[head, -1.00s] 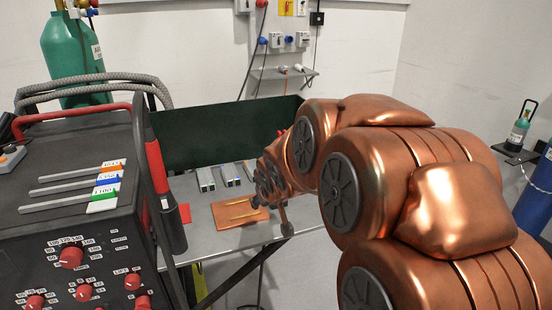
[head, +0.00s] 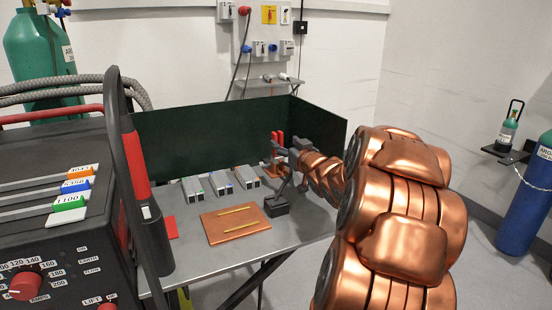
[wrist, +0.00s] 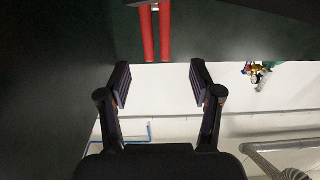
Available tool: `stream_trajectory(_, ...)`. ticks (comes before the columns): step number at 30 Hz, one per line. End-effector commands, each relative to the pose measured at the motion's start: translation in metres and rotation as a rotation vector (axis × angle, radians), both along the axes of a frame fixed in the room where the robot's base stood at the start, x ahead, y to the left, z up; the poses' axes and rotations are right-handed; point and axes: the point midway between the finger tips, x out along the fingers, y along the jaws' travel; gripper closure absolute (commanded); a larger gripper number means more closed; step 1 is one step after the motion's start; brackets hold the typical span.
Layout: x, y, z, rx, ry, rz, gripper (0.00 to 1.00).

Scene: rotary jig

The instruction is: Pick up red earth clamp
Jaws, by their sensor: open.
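The red earth clamp (head: 280,136) shows as two upright red handles near the back right of the workbench, by the dark green screen. In the wrist view its two red handles (wrist: 157,35) stand side by side at the top centre, beyond the fingertips. My gripper (head: 281,150) is close to the clamp in the head view and partly covers its lower part. In the wrist view my gripper (wrist: 161,84) is open, with nothing between its fingers. The handles are roughly in line with the gap. The clamp's jaw is hidden.
The dark green screen (head: 205,135) closes off the back of the grey workbench (head: 190,262). A copper plate (head: 235,225) with two brass rods and several grey boxes (head: 220,183) lie on the bench. The welding machine (head: 70,250) stands at the left.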

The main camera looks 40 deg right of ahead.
Motion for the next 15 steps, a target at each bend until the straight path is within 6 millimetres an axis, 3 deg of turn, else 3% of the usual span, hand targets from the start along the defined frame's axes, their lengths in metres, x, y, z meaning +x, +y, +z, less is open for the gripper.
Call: stream_trajectory(15,0.036,-0.016,-0.003,0.001,0.002,-0.001,0.35)
